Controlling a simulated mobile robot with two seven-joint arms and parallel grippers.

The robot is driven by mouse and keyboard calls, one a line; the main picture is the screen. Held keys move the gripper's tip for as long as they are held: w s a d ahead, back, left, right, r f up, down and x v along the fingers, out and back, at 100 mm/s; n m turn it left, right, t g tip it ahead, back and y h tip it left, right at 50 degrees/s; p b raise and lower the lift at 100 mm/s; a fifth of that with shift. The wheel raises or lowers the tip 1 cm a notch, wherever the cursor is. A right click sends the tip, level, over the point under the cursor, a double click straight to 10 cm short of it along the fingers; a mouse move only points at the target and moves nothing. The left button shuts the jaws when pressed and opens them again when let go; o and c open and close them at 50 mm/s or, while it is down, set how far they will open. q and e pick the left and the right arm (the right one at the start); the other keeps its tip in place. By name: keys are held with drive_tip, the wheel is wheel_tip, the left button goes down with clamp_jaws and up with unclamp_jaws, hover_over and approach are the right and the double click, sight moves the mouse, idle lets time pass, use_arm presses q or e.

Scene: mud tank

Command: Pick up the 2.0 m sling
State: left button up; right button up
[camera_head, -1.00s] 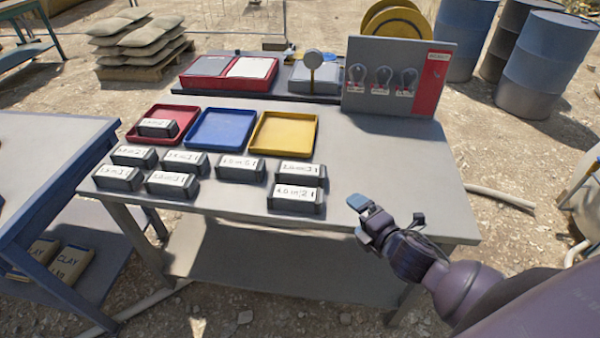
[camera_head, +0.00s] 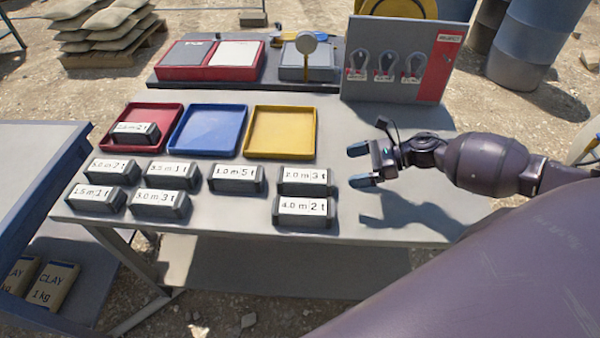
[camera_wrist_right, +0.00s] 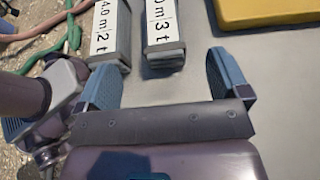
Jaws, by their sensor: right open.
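The sling block labelled 2.0 m 3 t (camera_head: 305,182) is a dark block with a white label at the right end of the back row on the grey table. It also shows in the right wrist view (camera_wrist_right: 163,38), upper middle, its leading digit cut off. The 4.0 m 2 t block (camera_head: 305,211) lies just in front of it and shows beside it in the wrist view (camera_wrist_right: 109,35). My right gripper (camera_head: 360,165) is open and empty, to the right of the 2.0 m block, fingers pointing at it across a small gap. My left gripper is not in view.
Several other labelled blocks (camera_head: 235,179) stand to the left. Red (camera_head: 172,112), blue (camera_head: 208,131) and yellow (camera_head: 282,132) trays lie behind them; the red one holds a block. A board with hanging shackles (camera_head: 397,62) stands at the back right. The table's front right is clear.

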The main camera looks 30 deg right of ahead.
sight(314, 175)
drive_tip(key=x, duration=0.3)
drive_tip(key=shift+w+a, duration=0.1)
drive_tip(key=shift+a, duration=0.25)
drive_tip(key=shift+w+a+f, duration=0.15)
drive_tip(key=shift+a+f, duration=0.05)
drive_tip(key=shift+a, duration=0.05)
drive_tip(key=shift+w+a+f, duration=0.2)
drive_tip(key=shift+w+a, duration=0.05)
drive_tip(key=shift+a, duration=0.05)
drive_tip(key=x, duration=0.4)
drive_tip(key=shift+w+a+f+p, duration=0.2)
drive_tip(key=shift+f+p, duration=0.15)
drive_tip(key=shift+f, duration=0.15)
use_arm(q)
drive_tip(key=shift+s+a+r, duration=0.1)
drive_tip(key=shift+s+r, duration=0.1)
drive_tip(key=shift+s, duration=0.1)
use_arm(e)
drive_tip(key=c, duration=1.2)
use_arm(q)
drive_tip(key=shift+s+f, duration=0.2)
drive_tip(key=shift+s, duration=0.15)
use_arm(e)
drive_tip(key=shift+d, duration=0.1)
